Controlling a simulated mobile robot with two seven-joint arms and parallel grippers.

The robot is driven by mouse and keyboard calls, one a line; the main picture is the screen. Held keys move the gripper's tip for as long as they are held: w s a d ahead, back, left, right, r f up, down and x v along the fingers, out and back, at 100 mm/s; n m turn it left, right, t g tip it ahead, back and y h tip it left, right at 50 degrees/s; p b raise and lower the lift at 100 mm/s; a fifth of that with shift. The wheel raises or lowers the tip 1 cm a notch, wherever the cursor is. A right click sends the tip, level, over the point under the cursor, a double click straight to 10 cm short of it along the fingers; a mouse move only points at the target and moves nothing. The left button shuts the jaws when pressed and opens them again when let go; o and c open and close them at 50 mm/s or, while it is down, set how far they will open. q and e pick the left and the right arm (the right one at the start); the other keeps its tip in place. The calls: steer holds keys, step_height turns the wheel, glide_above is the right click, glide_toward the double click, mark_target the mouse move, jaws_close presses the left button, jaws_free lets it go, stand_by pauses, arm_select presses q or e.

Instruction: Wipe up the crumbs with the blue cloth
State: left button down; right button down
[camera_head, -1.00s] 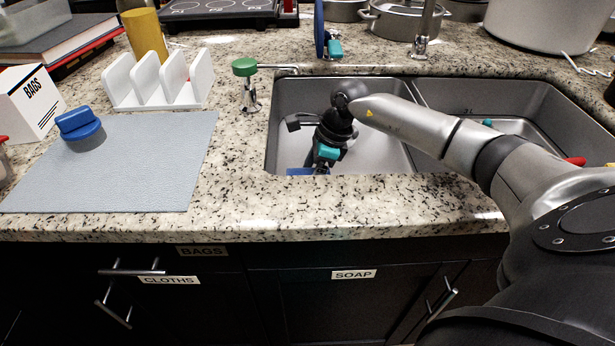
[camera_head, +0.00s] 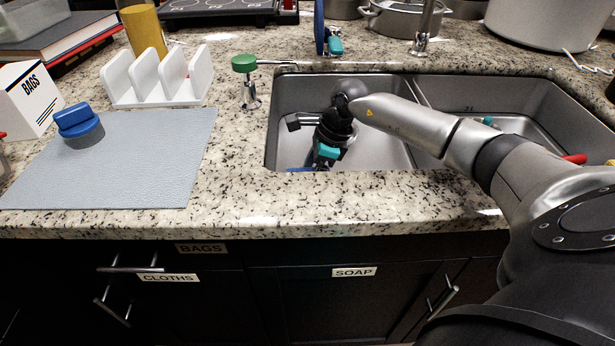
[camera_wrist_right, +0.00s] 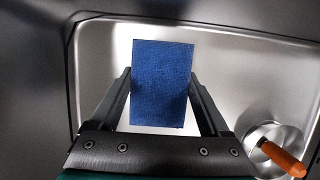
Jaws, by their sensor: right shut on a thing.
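The blue cloth (camera_wrist_right: 162,88) is a flat rectangle between the fingers of my right gripper (camera_wrist_right: 160,76) in the right wrist view. The right gripper is shut on it. In the head view my right gripper (camera_head: 324,163) points down inside the left sink basin (camera_head: 384,148). Only a thin strip of the cloth (camera_head: 299,169) shows there above the basin's front edge, which hides the rest and the fingertips. I cannot make out crumbs against the speckled counter (camera_head: 240,200). My left gripper is not in view.
A grey mat (camera_head: 130,170) with a blue-topped scrubber (camera_head: 80,125) lies at left, before a white rack (camera_head: 160,80). A green-topped dispenser (camera_head: 246,75) stands by the basin. An orange-handled metal item (camera_wrist_right: 280,157) is at lower right in the wrist view.

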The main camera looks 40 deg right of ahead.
steer(key=shift+f, duration=0.4)
